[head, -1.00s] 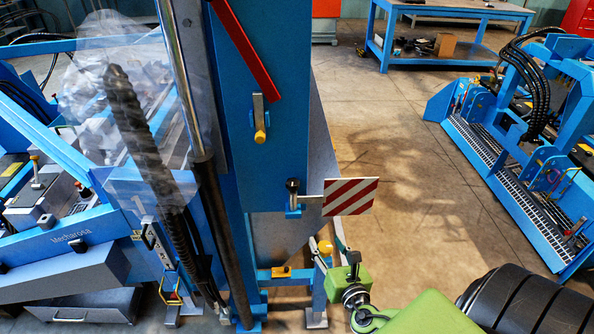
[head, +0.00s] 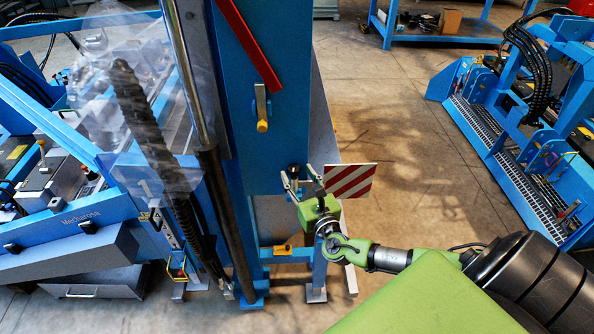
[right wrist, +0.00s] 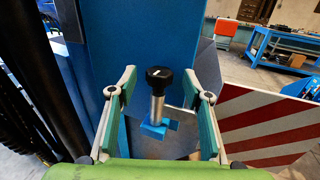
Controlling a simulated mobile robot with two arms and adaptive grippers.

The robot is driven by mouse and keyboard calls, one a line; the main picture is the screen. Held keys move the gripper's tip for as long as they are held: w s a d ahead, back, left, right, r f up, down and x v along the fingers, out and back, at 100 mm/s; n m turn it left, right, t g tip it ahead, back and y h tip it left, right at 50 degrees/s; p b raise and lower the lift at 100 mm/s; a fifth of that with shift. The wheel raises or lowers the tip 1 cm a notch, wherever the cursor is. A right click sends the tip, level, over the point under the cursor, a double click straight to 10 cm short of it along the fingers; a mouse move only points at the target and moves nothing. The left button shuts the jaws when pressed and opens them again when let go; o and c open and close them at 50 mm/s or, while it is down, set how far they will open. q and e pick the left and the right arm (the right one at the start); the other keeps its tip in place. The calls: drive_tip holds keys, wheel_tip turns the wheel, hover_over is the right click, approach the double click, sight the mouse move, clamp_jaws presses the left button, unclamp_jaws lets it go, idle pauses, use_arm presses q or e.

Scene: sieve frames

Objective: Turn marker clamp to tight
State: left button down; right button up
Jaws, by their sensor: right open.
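The marker clamp is a black knob (right wrist: 158,74) on a steel stem, set in a small blue bracket (right wrist: 153,131) on the blue column. In the head view the knob (head: 294,171) shows beside the red-and-white striped marker board (head: 350,181). The board also fills the right side of the right wrist view (right wrist: 265,125). My right gripper (head: 298,173) is open at the clamp. In the right wrist view its fingers (right wrist: 160,86) stand apart on either side of the knob and stem, with visible gaps. My left gripper is not in view.
A yellow-tipped lever (head: 262,108) and a red bar (head: 248,45) sit higher on the column. Clear plastic sheeting (head: 140,100) and a dark hose hang left. A blue machine (head: 520,150) stands right, with open floor between.

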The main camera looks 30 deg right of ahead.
drive_tip(key=shift+w+d, duration=0.1)
drive_tip(key=shift+w, duration=0.6)
drive_tip(key=c, duration=1.1)
